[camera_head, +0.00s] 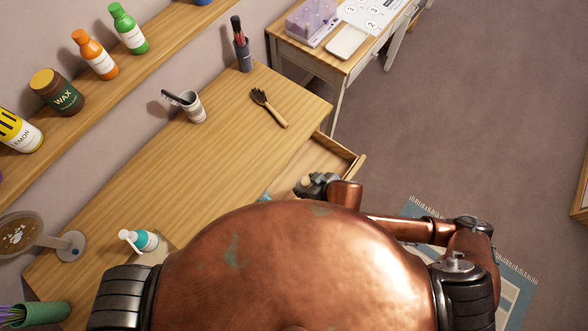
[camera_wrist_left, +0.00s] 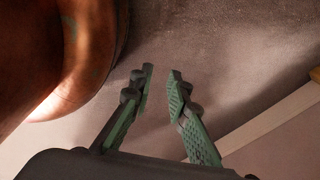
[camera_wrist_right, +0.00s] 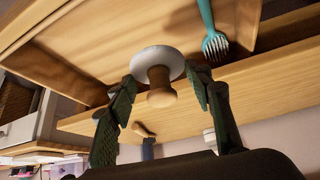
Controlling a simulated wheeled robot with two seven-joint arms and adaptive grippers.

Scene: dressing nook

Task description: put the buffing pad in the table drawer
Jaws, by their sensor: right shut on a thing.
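The buffing pad, a pale disc with a wooden knob (camera_wrist_right: 160,90), is between the fingers of my right gripper (camera_wrist_right: 160,92) in the right wrist view. That gripper is shut on it. In the head view my right gripper (camera_head: 312,184) is over the open table drawer (camera_head: 318,153), partly hidden by my body. The drawer interior (camera_wrist_right: 120,45) shows behind the pad; I cannot tell whether the pad touches its floor. My left gripper (camera_wrist_left: 162,75) is empty with its fingers apart in the left wrist view, and is hidden in the head view.
A teal-handled fork-like tool (camera_wrist_right: 210,30) lies in the drawer. The table (camera_head: 200,150) bears a brush (camera_head: 268,107), a cup (camera_head: 192,107), a dark holder (camera_head: 243,55) and a pump bottle (camera_head: 143,240). A wall shelf (camera_head: 150,60) with bottles runs along the left.

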